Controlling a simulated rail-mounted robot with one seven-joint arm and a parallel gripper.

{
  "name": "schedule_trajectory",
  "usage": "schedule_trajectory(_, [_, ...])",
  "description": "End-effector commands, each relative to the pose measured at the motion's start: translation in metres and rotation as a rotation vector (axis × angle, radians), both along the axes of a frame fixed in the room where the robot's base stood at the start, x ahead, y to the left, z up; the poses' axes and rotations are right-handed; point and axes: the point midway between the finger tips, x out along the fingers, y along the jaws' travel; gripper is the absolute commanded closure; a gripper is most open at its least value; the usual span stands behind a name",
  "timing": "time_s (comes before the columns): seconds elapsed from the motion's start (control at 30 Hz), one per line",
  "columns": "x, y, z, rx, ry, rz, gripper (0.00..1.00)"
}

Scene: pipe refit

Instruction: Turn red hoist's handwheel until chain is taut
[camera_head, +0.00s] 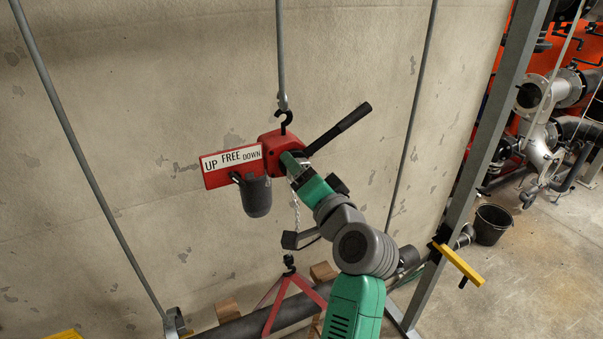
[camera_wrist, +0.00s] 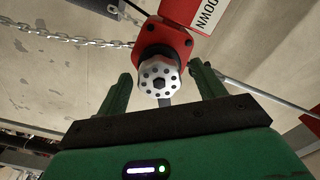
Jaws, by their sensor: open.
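The red hoist (camera_head: 271,141) hangs from a black hook on a grey rod, with a black lever (camera_head: 338,128) sticking out to the upper right. Its plate (camera_head: 232,164) reads UP, FREE, DOWN. In the wrist view the handwheel (camera_wrist: 158,80) is a pale round disc with dark holes on the red body (camera_wrist: 165,38). My green gripper (camera_wrist: 161,72) is open, one finger on each side of the handwheel, with gaps visible. In the head view my gripper (camera_head: 291,163) covers the handwheel. The chain (camera_wrist: 88,42) shows in the wrist view; I cannot tell its tension.
A dark pouch (camera_head: 256,197) hangs under the plate. Below are a red sling (camera_head: 279,297) and a dark pipe (camera_head: 247,327). Grey rods (camera_head: 411,120) stand left and right before the wall. A steel post (camera_head: 484,150) with a yellow bar (camera_head: 458,264) is at the right.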

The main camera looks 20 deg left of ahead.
Motion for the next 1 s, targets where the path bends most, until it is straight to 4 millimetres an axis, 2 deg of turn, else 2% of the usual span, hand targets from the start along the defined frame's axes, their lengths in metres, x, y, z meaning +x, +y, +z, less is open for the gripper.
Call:
schedule_trajectory(0.2, [-0.029,-0.033,-0.004,0.001,-0.001,-0.005,0.31])
schedule_trajectory(0.33, [-0.043,-0.048,-0.002,0.001,-0.001,-0.004,0.31])
schedule_trajectory(0.5, [-0.05,-0.054,0.0,0.001,-0.001,-0.002,0.31])
schedule_trajectory(0.83, [-0.049,-0.054,0.0,0.0,-0.001,-0.003,0.31])
schedule_trajectory(0.87, [-0.05,-0.055,0.003,-0.005,-0.009,-0.008,0.31])
schedule_trajectory(0.93, [-0.056,-0.061,0.022,-0.054,-0.072,-0.059,0.31])
schedule_trajectory(0.97, [-0.061,-0.067,0.036,-0.093,-0.122,-0.101,0.31])
schedule_trajectory(1.0, [-0.071,-0.078,0.061,-0.158,-0.21,-0.179,0.31])
